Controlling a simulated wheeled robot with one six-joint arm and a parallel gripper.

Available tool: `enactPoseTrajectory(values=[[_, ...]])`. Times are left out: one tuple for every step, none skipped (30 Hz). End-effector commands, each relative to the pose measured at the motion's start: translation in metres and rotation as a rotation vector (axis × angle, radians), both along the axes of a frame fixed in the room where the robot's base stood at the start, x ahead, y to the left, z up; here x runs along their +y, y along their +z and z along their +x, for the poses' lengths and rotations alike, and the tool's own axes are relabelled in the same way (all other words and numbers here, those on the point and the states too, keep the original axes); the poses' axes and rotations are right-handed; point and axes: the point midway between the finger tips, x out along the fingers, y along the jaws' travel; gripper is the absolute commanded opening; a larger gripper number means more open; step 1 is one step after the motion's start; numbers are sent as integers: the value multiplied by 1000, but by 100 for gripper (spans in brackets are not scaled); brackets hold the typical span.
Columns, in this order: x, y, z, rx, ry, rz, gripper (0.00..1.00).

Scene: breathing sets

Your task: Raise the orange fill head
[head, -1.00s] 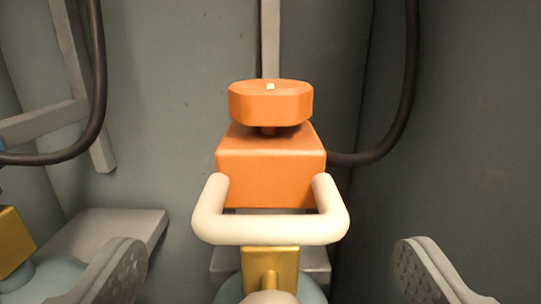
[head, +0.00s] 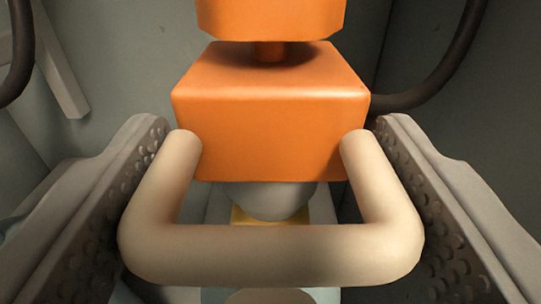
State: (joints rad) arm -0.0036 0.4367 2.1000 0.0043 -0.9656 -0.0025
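The orange fill head (head: 270,110) stands upright in the middle of the head view, with a narrow neck and a wider orange cap above it that the picture's top edge cuts off. A cream U-shaped handle (head: 270,255) sticks out from its front toward me. My gripper (head: 268,130) is open, with one grey, dimpled finger on each side of the handle. The handle's sides lie very close to the fingers; I cannot tell whether they touch. A pale rounded part (head: 268,200) shows just below the fill head.
A yellow part (head: 250,216) sits below the fill head, mostly hidden by the handle. A dark hose (head: 440,80) runs from the fill head's right side upward. Another dark hose (head: 18,60) hangs at the far left, beside a grey bar (head: 60,75). Grey walls close in behind.

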Motion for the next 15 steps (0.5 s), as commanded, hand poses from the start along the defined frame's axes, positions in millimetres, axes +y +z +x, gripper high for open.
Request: enactPoseTrajectory(values=[[0, 0, 0, 0, 0, 0, 42], [0, 0, 0, 0, 0, 0, 36], [0, 0, 0, 0, 0, 0, 29], [0, 0, 0, 0, 0, 0, 25], [0, 0, 0, 0, 0, 0, 25], [0, 1, 0, -1, 0, 0, 25], [0, 3, 0, -1, 0, 0, 25], [0, 6, 0, -2, 0, 0, 25], [0, 11, 0, -4, 0, 0, 25], [0, 16, 0, -5, 0, 0, 25], [0, 21, 0, -5, 0, 0, 25], [0, 29, 0, -5, 0, 0, 25], [0, 36, 0, -7, 0, 0, 25], [0, 43, 0, -7, 0, 0, 25], [0, 52, 0, -7, 0, 0, 25]])
